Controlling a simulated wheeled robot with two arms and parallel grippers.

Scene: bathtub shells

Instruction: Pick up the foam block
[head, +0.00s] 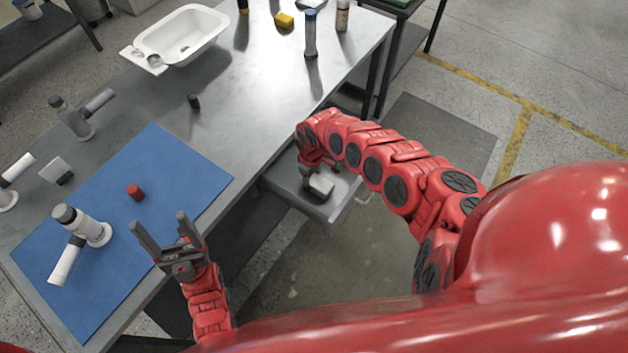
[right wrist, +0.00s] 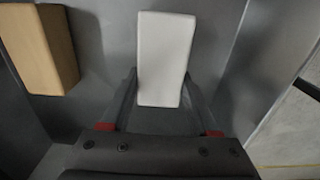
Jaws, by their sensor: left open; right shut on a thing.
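The white foam block (right wrist: 166,55) is between the two fingers of my right gripper (right wrist: 160,98), which is shut on it. In the head view the white block (head: 321,186) shows at the open drawer (head: 342,203) under the table, with my right gripper (head: 315,172) reaching down over it. I cannot tell whether the block touches the drawer floor. My left gripper (head: 160,222) is open and empty over the front edge of the blue mat (head: 165,175).
A tan block (right wrist: 40,45) lies left of the white one in the drawer. The drawer walls are close around.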

